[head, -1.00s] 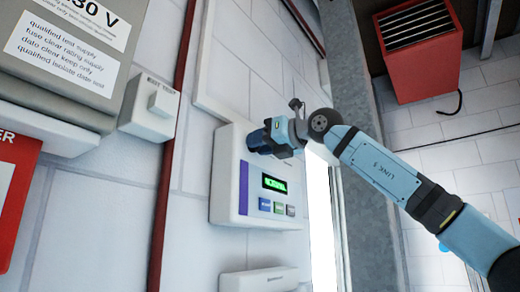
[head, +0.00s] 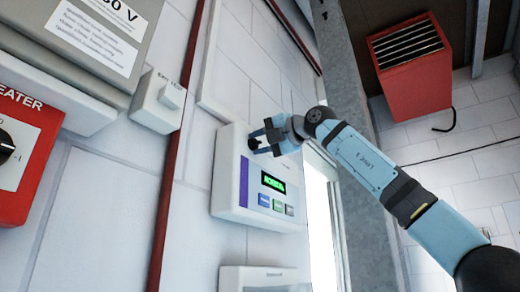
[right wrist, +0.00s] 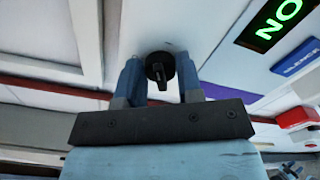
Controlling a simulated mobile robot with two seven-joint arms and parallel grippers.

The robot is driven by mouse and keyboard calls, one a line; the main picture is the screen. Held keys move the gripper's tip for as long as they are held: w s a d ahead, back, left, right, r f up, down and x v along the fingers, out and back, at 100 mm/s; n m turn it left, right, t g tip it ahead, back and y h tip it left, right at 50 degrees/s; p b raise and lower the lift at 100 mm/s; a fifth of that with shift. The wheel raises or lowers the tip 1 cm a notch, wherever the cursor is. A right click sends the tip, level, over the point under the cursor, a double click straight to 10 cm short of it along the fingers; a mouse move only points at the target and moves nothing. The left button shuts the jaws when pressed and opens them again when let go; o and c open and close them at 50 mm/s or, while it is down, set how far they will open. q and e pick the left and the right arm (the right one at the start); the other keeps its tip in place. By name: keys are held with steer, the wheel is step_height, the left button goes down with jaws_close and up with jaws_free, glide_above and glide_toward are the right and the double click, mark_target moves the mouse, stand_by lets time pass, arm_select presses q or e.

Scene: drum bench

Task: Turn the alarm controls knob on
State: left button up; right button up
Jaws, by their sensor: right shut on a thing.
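The alarm controls panel (head: 230,178) is a white box on the tiled wall, with a purple stripe, a lit green display (head: 273,183) and small buttons below it. Its black knob (head: 255,144) sits on the upper part of the panel. My right gripper (head: 257,141) reaches it from the right, with one finger on each side of the knob. In the right wrist view the knob (right wrist: 160,70) stands between the two blue fingers (right wrist: 159,80), its pointer ridge roughly upright in the picture. The right gripper is shut on the knob. My left gripper is not in view.
A switch box (head: 158,102), a grey cabinet (head: 90,50) and a red heater box (head: 22,145) are on the wall to the left. Another white box (head: 262,279) is below the panel. A grey post (head: 352,90) and a red vented unit (head: 410,65) stand right.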

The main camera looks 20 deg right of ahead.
steer(key=m+b, duration=0.1)
steer(key=m, duration=0.2)
steer(key=shift+f+b, duration=0.1)
steer(key=shift+b, duration=0.2)
steer(key=shift+m+b, duration=0.4)
steer(key=shift+m, duration=1)
steer(key=o, duration=0.9)
